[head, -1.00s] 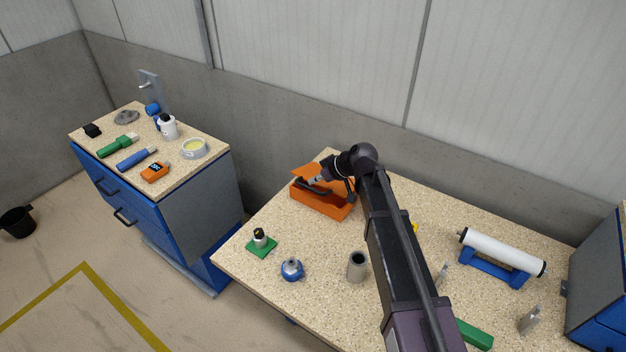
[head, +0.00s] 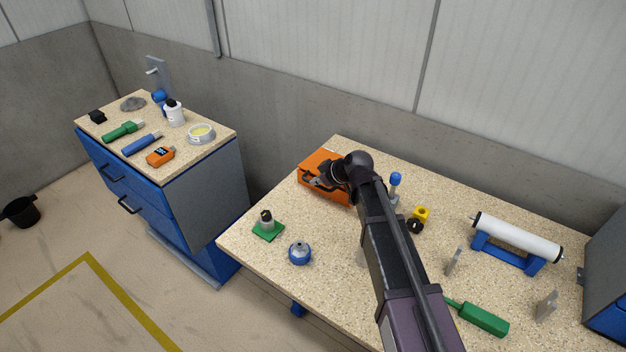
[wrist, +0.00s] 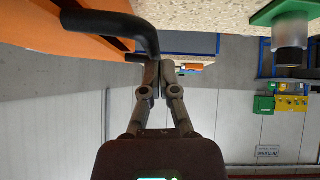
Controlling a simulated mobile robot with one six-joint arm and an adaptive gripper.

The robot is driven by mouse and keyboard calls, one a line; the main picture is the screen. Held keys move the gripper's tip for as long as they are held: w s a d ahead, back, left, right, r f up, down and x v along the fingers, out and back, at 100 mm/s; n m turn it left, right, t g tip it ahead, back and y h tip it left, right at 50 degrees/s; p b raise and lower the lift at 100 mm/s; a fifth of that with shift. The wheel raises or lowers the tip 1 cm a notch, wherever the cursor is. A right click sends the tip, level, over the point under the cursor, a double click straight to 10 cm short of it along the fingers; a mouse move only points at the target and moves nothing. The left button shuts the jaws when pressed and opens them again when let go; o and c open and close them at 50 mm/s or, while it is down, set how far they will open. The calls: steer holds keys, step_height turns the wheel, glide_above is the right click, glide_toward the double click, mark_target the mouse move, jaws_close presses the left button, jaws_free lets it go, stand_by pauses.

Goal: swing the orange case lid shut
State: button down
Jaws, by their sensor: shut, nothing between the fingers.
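The orange case (head: 337,194) sits near the back left of the speckled table. In the head view my wrist is just over the case's right side.
A green-based part (head: 268,227) and a blue-and-grey round part (head: 300,254) stand in front of the case. A blue-topped part (head: 396,181) and a yellow-and-black part (head: 420,217) are to the right. A white roller (head: 517,237) rests on a blue stand.

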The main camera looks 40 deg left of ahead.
steer(key=shift+s+f+b, duration=0.15)
steer(key=shift+f+b, duration=0.35)
steer(key=shift+f, duration=0.3)
steer(key=shift+r, duration=0.1)
steer(key=shift+d+r, duration=0.1)
steer(key=shift+d, duration=0.05)
steer(key=s+a+r+p+v, duration=0.1)
steer(key=a+p+v, duration=0.1)
steer(key=p+v, duration=0.9)
steer(key=shift+s+d+r, duration=0.3)
steer(key=shift+d+r, duration=0.3)
steer(key=shift+r, duration=0.35)
